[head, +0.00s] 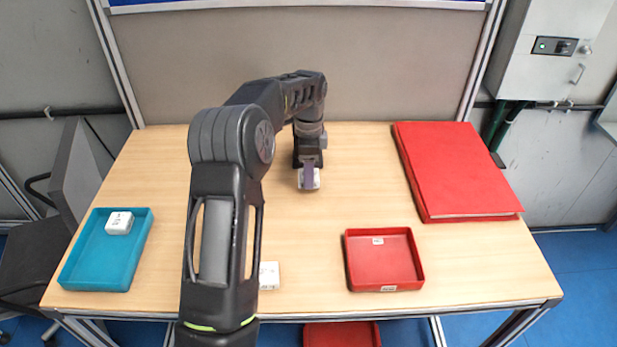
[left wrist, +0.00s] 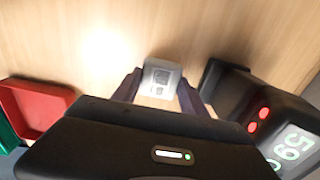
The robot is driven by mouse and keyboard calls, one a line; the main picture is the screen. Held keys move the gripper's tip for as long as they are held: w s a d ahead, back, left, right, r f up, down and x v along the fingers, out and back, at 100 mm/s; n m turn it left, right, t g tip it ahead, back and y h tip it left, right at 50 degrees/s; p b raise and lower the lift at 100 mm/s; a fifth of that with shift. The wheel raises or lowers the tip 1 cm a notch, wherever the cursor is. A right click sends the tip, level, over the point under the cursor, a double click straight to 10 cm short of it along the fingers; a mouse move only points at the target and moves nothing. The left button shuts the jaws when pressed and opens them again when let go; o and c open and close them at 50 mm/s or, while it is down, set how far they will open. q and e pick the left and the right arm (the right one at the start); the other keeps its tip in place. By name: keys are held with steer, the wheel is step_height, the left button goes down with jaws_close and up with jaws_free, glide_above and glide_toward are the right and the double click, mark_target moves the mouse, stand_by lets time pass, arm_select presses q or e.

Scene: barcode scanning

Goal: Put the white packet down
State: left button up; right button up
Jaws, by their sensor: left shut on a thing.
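A small white packet (head: 309,181) is at the middle of the table, between the fingers of my left gripper (head: 309,170). I cannot tell whether the packet touches the table. A second white packet (head: 269,275) lies near the front edge, partly hidden by my left arm. A third white packet (head: 119,222) lies in the blue tray (head: 74,283). My right gripper is not in view.
A red tray (head: 385,266) stands at the front right, and a large red folder (head: 455,170) lies behind it. A black device with red lights (left wrist: 258,112) stands close beside the gripper in the left wrist view. The table (head: 365,195) is clear right of the gripper.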

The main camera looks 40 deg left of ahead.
arm_select(q)
step_height(320, 180, down, 2)
steer(key=shift+f+p, duration=0.15)
steer(key=shift+p, duration=0.15)
steer(key=shift+f, duration=0.15)
steer(key=shift+f, duration=0.1)
steer(key=shift+f, duration=0.15)
steer(key=o, duration=1.5)
steer(key=shift+r, duration=0.2)
